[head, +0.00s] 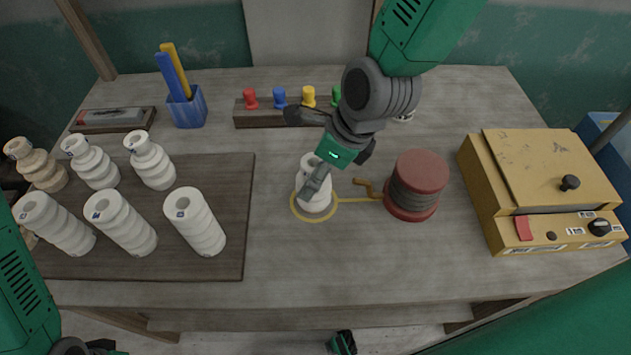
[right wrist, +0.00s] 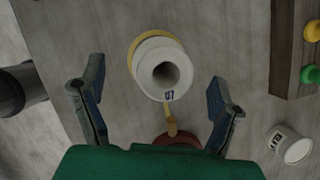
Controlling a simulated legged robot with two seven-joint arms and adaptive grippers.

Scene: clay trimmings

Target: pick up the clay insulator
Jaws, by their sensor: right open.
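A white clay insulator (head: 313,201) stands in a yellow ring on the table, partly hidden behind a finger of my right gripper (head: 302,158). In the right wrist view this insulator (right wrist: 146,54) shows its open top and a small dark label. It lies between the spread fingers of my right gripper (right wrist: 156,98), with a gap on each side. The right gripper is open and holds nothing. My left arm shows at the lower left edge; dark parts there (head: 85,347) are cut off, and I cannot tell its jaw state.
Several white insulators and a tan one (head: 38,166) stand on a dark board (head: 236,225) at left. A red spool (head: 418,172) is close right of the ring, with a yellow box (head: 515,170) beyond. A rack of coloured pegs (head: 255,118) stands behind. The front table is clear.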

